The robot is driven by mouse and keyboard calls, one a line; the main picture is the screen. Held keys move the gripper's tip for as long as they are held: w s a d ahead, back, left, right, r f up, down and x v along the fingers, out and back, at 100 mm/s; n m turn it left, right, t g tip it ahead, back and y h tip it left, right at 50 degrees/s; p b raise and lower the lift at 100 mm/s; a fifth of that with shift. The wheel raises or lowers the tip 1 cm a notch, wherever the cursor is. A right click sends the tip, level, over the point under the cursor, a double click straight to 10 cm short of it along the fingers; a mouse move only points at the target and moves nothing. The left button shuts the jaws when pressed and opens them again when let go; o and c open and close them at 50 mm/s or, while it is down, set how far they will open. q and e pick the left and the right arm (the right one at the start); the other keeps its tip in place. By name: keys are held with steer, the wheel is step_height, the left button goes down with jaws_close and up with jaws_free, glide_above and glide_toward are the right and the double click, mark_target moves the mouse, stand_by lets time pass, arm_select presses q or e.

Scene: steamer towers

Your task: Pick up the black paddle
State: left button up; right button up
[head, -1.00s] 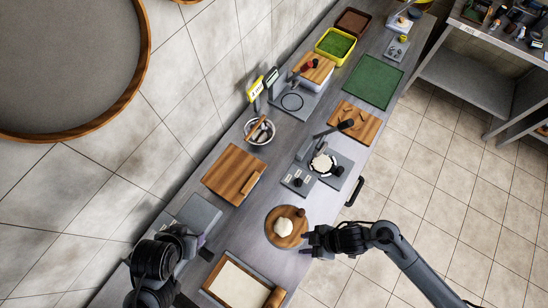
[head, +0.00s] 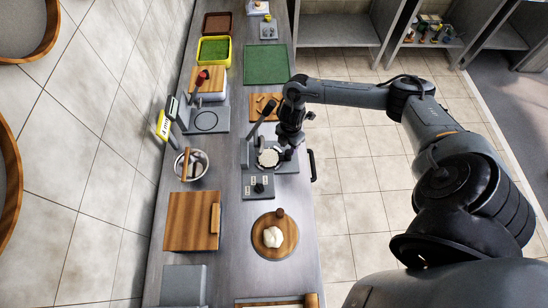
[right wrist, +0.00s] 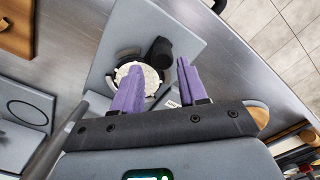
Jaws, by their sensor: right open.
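The black paddle appears to be the dark piece with a thick black handle (right wrist: 158,52) beside a round white disc (right wrist: 140,74) on a grey plate; its full shape cannot be made out. In the head view the white disc (head: 268,158) is on the plate, with the black piece mostly hidden by my right gripper (head: 290,153). The right wrist view shows my right gripper (right wrist: 160,64) open, its purple fingers apart, with the black handle beyond the fingertips. Whether they touch it cannot be told. My left gripper is out of view.
A black-handled lever (head: 262,115) rises close to the plate. A small control box (head: 258,186) is in front. A round wooden board (head: 288,232) with dough stands nearer. A metal bowl (head: 203,168) and wooden board (head: 190,221) are left. The counter's right edge is close.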

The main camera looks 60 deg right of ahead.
mark_target(289, 152)
steer(key=shift+s+f, duration=0.15)
steer(key=shift+f, duration=3.2)
steer(key=shift+c, duration=0.2)
jaws_close()
